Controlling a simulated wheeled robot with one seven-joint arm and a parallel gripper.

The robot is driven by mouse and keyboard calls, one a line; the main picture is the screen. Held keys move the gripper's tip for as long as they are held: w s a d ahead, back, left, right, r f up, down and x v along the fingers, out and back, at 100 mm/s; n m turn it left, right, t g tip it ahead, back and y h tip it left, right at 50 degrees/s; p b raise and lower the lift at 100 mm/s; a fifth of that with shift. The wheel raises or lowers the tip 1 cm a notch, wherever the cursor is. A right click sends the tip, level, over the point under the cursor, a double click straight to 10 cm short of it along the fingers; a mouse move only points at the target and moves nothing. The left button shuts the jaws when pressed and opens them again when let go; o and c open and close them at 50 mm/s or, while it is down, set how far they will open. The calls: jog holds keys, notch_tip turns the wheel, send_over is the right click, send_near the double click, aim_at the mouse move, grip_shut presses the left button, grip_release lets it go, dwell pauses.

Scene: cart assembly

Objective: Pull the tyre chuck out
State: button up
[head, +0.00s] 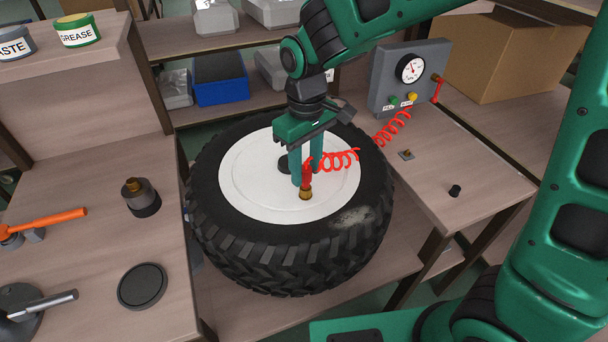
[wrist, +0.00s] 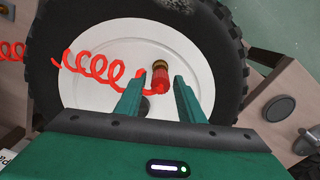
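The tyre chuck (head: 306,180) is a red body with a brass end, standing on the white wheel disc (head: 245,185) of the big black tyre (head: 240,245). The valve under its brass end is hidden. A coiled red hose (head: 340,160) runs from it to the grey gauge box (head: 385,85). My gripper (head: 307,172) points down over the wheel, with its green fingers at the chuck. In the wrist view my gripper (wrist: 159,77) is open, the chuck (wrist: 160,78) lies between the fingertips, and gaps show on both sides.
The right bench holds a small black cap (head: 455,190) and a small brass fitting (head: 406,154). The left bench holds an orange-handled hammer (head: 55,220), a dark pot with a brass top (head: 141,198) and a black disc (head: 142,286). A blue bin (head: 220,90) stands on the shelf behind.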

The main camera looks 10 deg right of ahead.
aim_at(306, 168)
grip_shut()
jog(key=shift+r, duration=0.35)
jog(key=shift+r, duration=2.45)
